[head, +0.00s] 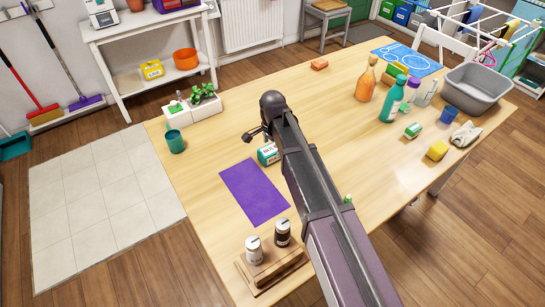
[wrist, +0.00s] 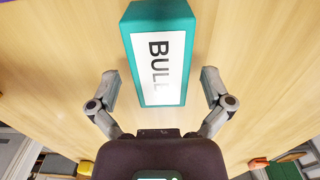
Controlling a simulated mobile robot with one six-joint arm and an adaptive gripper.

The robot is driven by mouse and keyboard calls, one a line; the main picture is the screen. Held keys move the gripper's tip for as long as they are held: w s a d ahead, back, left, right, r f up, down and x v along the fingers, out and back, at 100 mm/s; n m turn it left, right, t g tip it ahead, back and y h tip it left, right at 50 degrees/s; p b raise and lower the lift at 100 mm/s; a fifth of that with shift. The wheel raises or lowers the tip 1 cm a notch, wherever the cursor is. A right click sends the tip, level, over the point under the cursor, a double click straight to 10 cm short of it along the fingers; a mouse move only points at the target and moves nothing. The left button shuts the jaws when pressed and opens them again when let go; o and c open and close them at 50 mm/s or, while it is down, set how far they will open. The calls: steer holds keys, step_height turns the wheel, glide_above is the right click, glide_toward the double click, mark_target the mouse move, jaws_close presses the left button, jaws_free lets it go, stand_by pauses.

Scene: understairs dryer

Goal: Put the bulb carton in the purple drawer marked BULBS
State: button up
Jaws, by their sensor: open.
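The bulb carton (head: 268,154) is a small teal box with a white label, lying on the wooden table beside a purple mat. My gripper (wrist: 160,86) is open, with one finger on each side of the carton and a gap of bare table on both sides. In the head view my gripper (head: 257,134) is at the carton, partly hidden by my arm. I cannot make out a purple drawer marked BULBS in either view.
The purple mat (head: 254,191) lies left of my arm. A teal mug (head: 175,141), planter (head: 200,106) and shaker rack (head: 270,272) stand near the table's left side. Bottles (head: 393,99), a grey basin (head: 478,88) and sponges crowd the right. A purple container (head: 175,5) sits on the white shelf.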

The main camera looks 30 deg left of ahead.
steer(key=shift+f+b, duration=0.6)
steer(key=shift+f, duration=0.3)
steer(key=c, duration=1.2)
steer(key=shift+r, duration=0.2)
step_height(320, 180, up, 4)
steer(key=p, duration=0.4)
steer(key=shift+f, duration=0.25)
steer(key=s+d, duration=0.3)
steer(key=s, duration=0.1)
steer(key=s+d, duration=0.4)
steer(key=s+d+r+p, duration=0.1)
steer(key=s+d, duration=0.2)
steer(key=s, duration=0.1)
steer(key=shift+d, duration=0.35)
steer(key=shift+r, duration=0.2)
step_height(320, 180, up, 7)
steer(key=p, duration=0.7)
steer(key=shift+r+p, duration=0.2)
steer(key=shift+p, duration=0.2)
